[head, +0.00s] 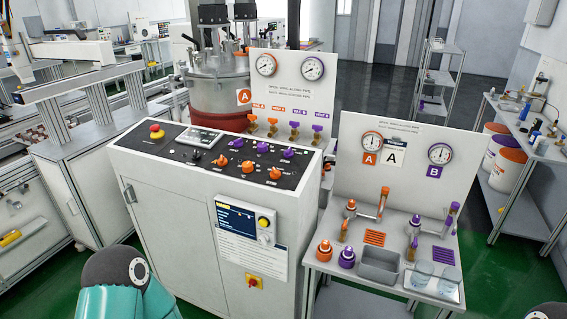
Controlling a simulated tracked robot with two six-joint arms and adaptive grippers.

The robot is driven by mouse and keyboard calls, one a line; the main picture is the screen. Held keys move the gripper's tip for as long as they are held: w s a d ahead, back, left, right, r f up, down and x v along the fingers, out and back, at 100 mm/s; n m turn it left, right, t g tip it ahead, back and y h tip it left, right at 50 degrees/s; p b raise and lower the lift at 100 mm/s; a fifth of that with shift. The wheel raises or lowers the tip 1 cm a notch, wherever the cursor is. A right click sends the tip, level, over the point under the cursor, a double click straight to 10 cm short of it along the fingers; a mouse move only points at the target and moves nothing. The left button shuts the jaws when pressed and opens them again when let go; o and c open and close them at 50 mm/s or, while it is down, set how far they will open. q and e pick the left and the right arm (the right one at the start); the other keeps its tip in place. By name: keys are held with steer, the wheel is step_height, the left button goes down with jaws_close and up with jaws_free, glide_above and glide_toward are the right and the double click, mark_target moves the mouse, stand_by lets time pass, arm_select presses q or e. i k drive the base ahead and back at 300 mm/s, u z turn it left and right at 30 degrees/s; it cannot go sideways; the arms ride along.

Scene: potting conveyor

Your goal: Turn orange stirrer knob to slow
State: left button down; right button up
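The control console (190,215) is a white cabinet with a black sloped panel (172,139) on top. Neither gripper is in view. A teal and black link of my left arm shows at the bottom left, apart from the panel.
Purple knobs (288,153), a black knob (193,158) and a red emergency button (156,132) share the panel. A gauge board (290,95) and a steel vessel (214,90) stand behind. A bench (385,275) with bottles and trays stands at right.

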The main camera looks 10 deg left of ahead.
mark_target(275, 174)
steer(key=u, duration=0.1)
steer(key=i, duration=0.45)
steer(key=u, duration=0.65)
